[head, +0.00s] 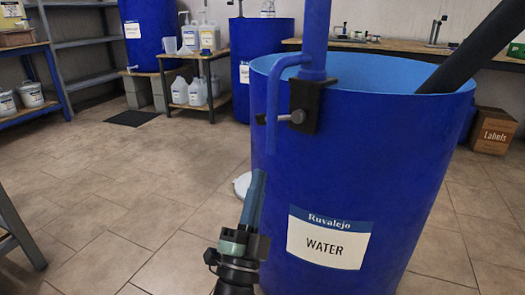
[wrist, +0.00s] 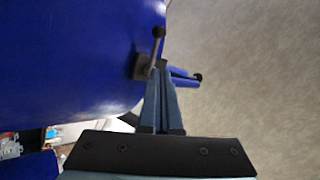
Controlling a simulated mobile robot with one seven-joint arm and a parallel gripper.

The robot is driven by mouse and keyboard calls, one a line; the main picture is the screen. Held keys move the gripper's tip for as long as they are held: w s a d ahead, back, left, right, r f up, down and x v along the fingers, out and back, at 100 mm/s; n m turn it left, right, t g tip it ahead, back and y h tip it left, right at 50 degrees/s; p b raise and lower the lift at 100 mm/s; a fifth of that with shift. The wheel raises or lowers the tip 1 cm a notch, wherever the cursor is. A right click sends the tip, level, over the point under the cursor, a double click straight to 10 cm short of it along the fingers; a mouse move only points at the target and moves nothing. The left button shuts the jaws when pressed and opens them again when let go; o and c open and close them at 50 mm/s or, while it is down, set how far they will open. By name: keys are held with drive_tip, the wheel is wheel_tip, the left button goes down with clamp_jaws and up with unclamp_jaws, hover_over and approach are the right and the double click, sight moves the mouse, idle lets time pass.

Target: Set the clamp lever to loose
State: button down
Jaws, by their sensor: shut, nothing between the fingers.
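The black clamp (head: 306,106) sits on the rim of the blue WATER drum (head: 400,170), at the foot of a blue upright pipe (head: 315,40). A short lever with a dark ball end (head: 297,117) shows at the clamp's face; its setting is hard to read. In the wrist view a lever with a black ball (wrist: 158,32) rises from the clamp (wrist: 143,67), just beyond my fingertips. My gripper (head: 260,174) is shut and empty, pointing up below the clamp, beside the drum wall. It also shows in the wrist view (wrist: 158,76). Whether it touches the lever cannot be told.
A bent blue spout (head: 272,105) hangs from the pipe beside the clamp, close above my fingers. A dark tube (head: 475,50) leans into the drum. A Labels box (head: 494,131) stands at the right.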

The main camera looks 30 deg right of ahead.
drive_tip(key=shift+p+v, duration=0.4)
drive_tip(key=shift+v, duration=1.25)
